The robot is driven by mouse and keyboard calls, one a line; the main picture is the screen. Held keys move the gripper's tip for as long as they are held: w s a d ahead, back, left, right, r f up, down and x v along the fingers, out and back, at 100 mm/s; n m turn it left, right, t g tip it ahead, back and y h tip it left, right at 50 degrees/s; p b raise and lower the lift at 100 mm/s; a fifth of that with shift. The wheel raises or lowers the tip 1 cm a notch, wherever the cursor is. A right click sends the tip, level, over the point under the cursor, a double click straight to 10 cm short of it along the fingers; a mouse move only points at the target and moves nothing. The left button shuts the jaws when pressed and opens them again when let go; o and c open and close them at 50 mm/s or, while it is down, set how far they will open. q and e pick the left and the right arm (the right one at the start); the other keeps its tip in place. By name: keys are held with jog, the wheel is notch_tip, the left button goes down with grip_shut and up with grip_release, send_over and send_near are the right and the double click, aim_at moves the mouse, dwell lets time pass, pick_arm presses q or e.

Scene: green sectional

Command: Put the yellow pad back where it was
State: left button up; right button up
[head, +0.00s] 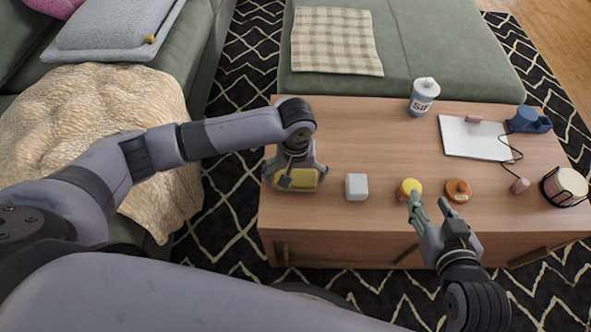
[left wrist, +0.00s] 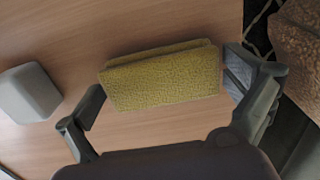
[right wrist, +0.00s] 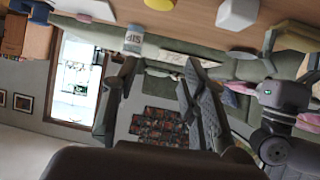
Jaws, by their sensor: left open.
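The yellow pad (head: 303,180) lies on the wooden coffee table near its left end. In the left wrist view the yellow pad (left wrist: 160,77) is a folded-looking, textured block. My left gripper (head: 295,176) is above and around it, pointing down. Its fingers are open, one to each side of the pad, with a clear gap at the left finger; whether the right finger touches the pad I cannot tell. My right gripper (head: 431,203) is empty with fingers apart, over the table's front edge, near a round yellow-topped item (head: 410,187).
A white cube (head: 357,187) stands right of the pad. A brown round item (head: 457,190), a canister (head: 423,95), a white sheet-like board (head: 470,140), a blue object (head: 528,121) and a candle holder (head: 567,187) occupy the table's right. The table's middle back is clear.

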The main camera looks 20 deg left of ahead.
aim_at(296, 178)
pick_arm(q)
jog(key=shift+r, duration=0.2)
notch_tip(296, 178, up, 4)
jog(key=shift+f+p, duration=0.15)
jog(key=shift+p, duration=0.75)
notch_tip(296, 178, up, 4)
jog(key=shift+f+p, duration=0.15)
jog(key=shift+p, duration=0.6)
jog(key=s+d+r+m+t+h+p, duration=0.15)
jog(key=s+d+m+h, duration=0.25)
jog(key=s+d, duration=0.4)
jog(key=s+a+t+y, duration=0.1)
jog(key=s+a+y, duration=0.1)
jog(key=s+a, duration=0.3)
jog(key=s+a+f+m+t+y, duration=0.1)
jog(key=s+a, duration=0.5)
jog(key=a, duration=0.4)
jog(key=shift+a+f+y, duration=0.2)
jog(key=shift+f+y, duration=0.05)
jog(key=shift+y, duration=0.15)
pick_arm(e)
jog(key=s+d+f+g+h, duration=0.1)
jog(key=s+d+f+g, duration=0.1)
jog(key=s+g, duration=0.2)
jog(key=s+d+f+g+h, duration=0.1)
jog(key=s+d+f+g, duration=0.1)
jog(key=s, duration=0.7)
jog(key=shift+s+d+f+g, duration=0.3)
jog(key=shift+f+g, duration=0.55)
jog(key=shift+g, duration=0.35)
